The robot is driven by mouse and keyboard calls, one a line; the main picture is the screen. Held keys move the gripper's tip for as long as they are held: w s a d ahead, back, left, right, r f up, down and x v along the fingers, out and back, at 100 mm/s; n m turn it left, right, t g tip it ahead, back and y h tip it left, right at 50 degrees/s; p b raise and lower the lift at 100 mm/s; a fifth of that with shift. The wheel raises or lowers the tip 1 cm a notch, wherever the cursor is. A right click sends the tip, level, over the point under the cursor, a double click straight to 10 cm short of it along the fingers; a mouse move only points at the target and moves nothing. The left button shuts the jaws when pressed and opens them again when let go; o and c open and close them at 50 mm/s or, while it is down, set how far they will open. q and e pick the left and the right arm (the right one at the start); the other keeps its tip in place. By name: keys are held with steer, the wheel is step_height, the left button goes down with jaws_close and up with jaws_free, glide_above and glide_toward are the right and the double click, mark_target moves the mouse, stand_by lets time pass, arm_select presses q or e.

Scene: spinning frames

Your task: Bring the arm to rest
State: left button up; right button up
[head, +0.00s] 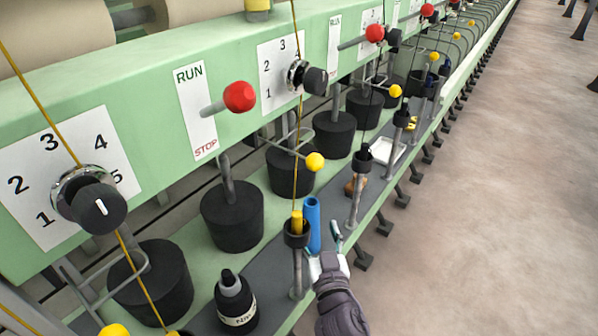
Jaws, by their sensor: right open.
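My right gripper (322,243) is low in the middle of the head view, its arm coming in from the bottom. Its fingers are apart and empty. A blue tube (312,222) stands upright just beyond the fingers; whether a finger touches it I cannot tell. Left of the tube is a dark cup on a post (297,236) with a yellow bobbin (297,218) in it and yarn running up. My left gripper is not in view.
A green machine frame (300,38) carries red-knobbed levers (240,96) and numbered dials (98,205). A black bottle (235,300), a white tray (386,151) and black cylinders (232,214) stand along the narrow ledge. Yellow-knobbed levers (315,162) stick out. Open floor (500,190) lies to the right.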

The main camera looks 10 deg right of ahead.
steer(key=s+d+f+m+g+h, duration=0.2)
steer(key=s+d+f+g+h, duration=0.1)
steer(key=s+d+f+g, duration=0.6)
steer(key=s+f+n+g+y, duration=0.1)
steer(key=s+n+g+y, duration=0.15)
steer(key=s, duration=0.65)
steer(key=s+f+n+g+y, duration=0.1)
steer(key=s+f+n+g, duration=0.15)
steer(key=s, duration=0.55)
step_height(320, 180, down, 21)
steer(key=s+g+p, duration=0.1)
steer(key=g+p, duration=0.1)
steer(key=p, duration=0.1)
steer(key=s+d+f+g+p, duration=0.1)
steer(key=s+d+f+p, duration=0.2)
steer(key=s+f, duration=1.1)
steer(key=s, duration=0.3)
steer(key=shift+s+f, duration=0.15)
steer(key=shift+f, duration=0.05)
